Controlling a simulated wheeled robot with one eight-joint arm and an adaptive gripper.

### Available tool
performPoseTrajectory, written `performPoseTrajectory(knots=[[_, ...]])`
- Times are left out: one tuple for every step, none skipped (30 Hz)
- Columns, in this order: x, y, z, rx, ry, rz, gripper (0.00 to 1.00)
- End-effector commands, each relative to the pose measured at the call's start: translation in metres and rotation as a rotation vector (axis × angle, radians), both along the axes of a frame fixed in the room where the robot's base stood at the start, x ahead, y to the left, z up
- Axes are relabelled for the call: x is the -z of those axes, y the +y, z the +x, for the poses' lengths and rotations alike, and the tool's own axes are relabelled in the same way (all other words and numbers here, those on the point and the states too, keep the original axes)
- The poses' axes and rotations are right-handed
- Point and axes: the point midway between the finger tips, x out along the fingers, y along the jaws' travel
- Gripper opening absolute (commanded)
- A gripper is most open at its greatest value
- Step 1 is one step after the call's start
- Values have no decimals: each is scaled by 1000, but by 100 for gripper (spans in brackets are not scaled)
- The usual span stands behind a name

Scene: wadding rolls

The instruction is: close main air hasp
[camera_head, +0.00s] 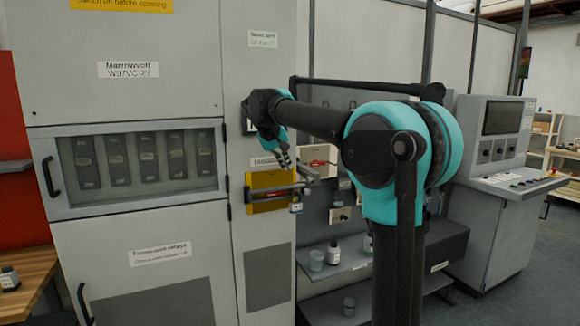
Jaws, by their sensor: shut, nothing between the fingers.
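A yellow plate (268,181) is fixed on the narrow grey cabinet panel left of my arm. A grey metal bar (272,192), which looks like the hasp, runs across the plate and sticks out past its right edge. A small grey piece (296,207) sits below the bar's right end. I cannot tell from this view whether the hasp is open or closed. My gripper (304,171) points down and right, just above the bar's right end. It is shut and empty. I cannot tell whether it touches the bar.
Grey cabinets with a windowed relay bay (135,165) fill the left. Behind my arm, a low shelf (345,268) holds small jars and a bottle. A control console (490,190) stands at the right. A wooden bench (28,265) is at the lower left.

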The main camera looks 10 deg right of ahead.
Motion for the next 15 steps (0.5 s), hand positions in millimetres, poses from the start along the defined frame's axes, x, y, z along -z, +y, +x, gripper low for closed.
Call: performPoseTrajectory(knots=[[8,-4,5,2,-1,1,0],[13,-6,8,2,-1,1,0],[19,-9,12,2,0,1,0],[24,-11,15,2,0,1,0],[29,-13,18,2,0,1,0],[35,-16,22,2,0,1,0],[40,-18,24,2,0,1,0],[45,-20,27,2,1,1,0],[51,-23,31,2,1,1,0],[56,-25,34,2,0,1,0],[60,-27,37,1,1,0,0],[66,-29,40,1,1,0,0],[63,-36,40,3,0,1,0],[63,-41,42,3,0,1,0],[63,-46,43,3,1,0,0]])
